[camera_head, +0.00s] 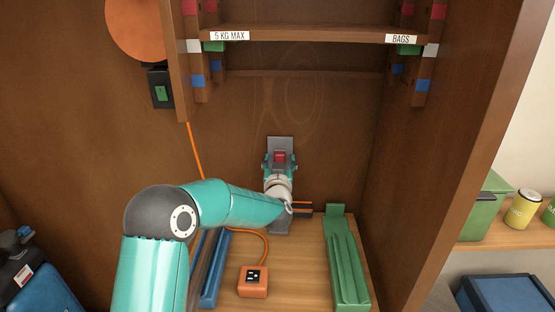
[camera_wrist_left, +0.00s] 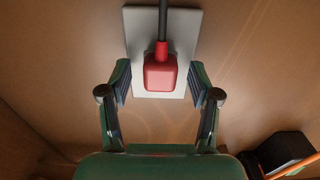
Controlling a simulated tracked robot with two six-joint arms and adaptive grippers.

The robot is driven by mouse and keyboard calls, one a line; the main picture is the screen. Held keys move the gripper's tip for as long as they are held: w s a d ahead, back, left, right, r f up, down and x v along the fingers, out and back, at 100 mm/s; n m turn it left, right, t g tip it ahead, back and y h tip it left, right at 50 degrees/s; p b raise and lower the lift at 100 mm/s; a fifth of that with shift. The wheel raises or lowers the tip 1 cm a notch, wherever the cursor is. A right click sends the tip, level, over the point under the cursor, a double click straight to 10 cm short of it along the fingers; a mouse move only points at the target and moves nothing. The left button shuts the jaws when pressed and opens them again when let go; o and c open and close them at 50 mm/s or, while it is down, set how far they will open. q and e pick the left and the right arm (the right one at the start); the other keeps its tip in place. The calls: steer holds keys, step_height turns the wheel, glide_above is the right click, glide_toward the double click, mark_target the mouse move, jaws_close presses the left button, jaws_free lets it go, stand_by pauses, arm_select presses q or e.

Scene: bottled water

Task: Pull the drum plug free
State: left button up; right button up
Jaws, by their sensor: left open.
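The red drum plug (camera_head: 280,156) sits at a grey wall plate (camera_head: 281,142) on the back panel. In the left wrist view the plug (camera_wrist_left: 160,73) is a red block with a dark cable running up from it, in front of the pale plate (camera_wrist_left: 188,30). My left gripper (camera_head: 280,167) is at the plate. In the wrist view its open fingers (camera_wrist_left: 160,84) stand either side of the plug, with a visible gap on both sides. I cannot tell how deep the fingertips reach along the plug. My right gripper is out of view.
A shelf (camera_head: 305,33) with side rails hangs above. Below, an orange socket box (camera_head: 253,282) with an orange cable, a blue rail (camera_head: 213,275) and a green rail (camera_head: 346,265) are on the wooden surface. A side panel (camera_head: 445,150) closes the right.

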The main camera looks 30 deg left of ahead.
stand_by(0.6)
arm_select(q)
jaws_close()
stand_by(0.3)
steer(key=shift+s, duration=0.1)
steer(key=shift+b+v, duration=1.5)
steer(key=shift+v, duration=1.45)
